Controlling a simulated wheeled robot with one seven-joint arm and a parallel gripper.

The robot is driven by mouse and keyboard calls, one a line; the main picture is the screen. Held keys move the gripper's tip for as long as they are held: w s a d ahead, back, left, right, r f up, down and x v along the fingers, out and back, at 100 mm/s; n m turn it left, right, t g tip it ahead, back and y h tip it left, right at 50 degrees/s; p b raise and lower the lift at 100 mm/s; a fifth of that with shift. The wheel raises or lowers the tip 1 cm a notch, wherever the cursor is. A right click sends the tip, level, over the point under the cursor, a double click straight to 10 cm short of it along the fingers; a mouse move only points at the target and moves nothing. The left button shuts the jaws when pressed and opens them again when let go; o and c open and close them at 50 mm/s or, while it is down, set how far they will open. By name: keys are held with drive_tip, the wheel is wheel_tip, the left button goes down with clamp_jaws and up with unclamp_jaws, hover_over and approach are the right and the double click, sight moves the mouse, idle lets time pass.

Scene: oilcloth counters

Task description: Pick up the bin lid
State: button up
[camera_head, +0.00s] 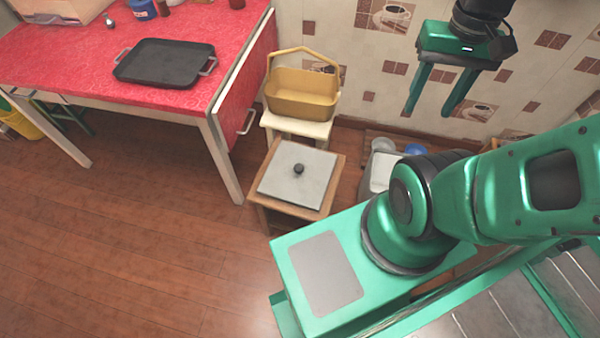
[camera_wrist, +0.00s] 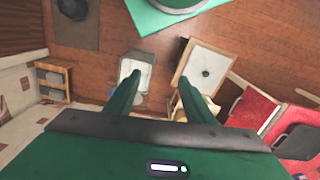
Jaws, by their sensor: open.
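The bin lid (camera_head: 310,178) is a flat, pale grey square with a small black knob in its middle. It lies on a low wooden stand (camera_head: 333,188) beside the red table. In the wrist view the lid (camera_wrist: 212,62) shows right of centre, from above. My gripper (camera_head: 428,111) is open and empty, high in front of the tiled wall, well apart from the lid. In the wrist view its two fingers (camera_wrist: 160,82) are spread, with floor between their tips. A grey bin (camera_wrist: 134,70) with a pale inside stands left of the lid; my arm partly hides it in the head view.
A yellow basket (camera_head: 300,98) sits on a cream stool behind the lid. The red table (camera_head: 80,68) with a black tray (camera_head: 165,62) stands at left. A small shelf (camera_wrist: 52,82) stands by the wall. The wooden floor (camera_head: 130,235) at front left is clear.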

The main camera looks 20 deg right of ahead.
drive_tip(key=w+a+f+n, duration=0.2)
drive_tip(key=w+f+n, duration=0.45)
drive_tip(key=w, duration=0.35)
drive_tip(key=n, duration=1.8)
hover_over(299, 167)
drive_tip(key=f, duration=3.3)
drive_tip(key=shift+w+f, duration=0.35)
drive_tip(key=shift+s+f, duration=0.2)
drive_tip(key=shift+f, duration=1.15)
drive_tip(key=shift+s+f, duration=0.15)
drive_tip(key=shift+f, duration=1.15)
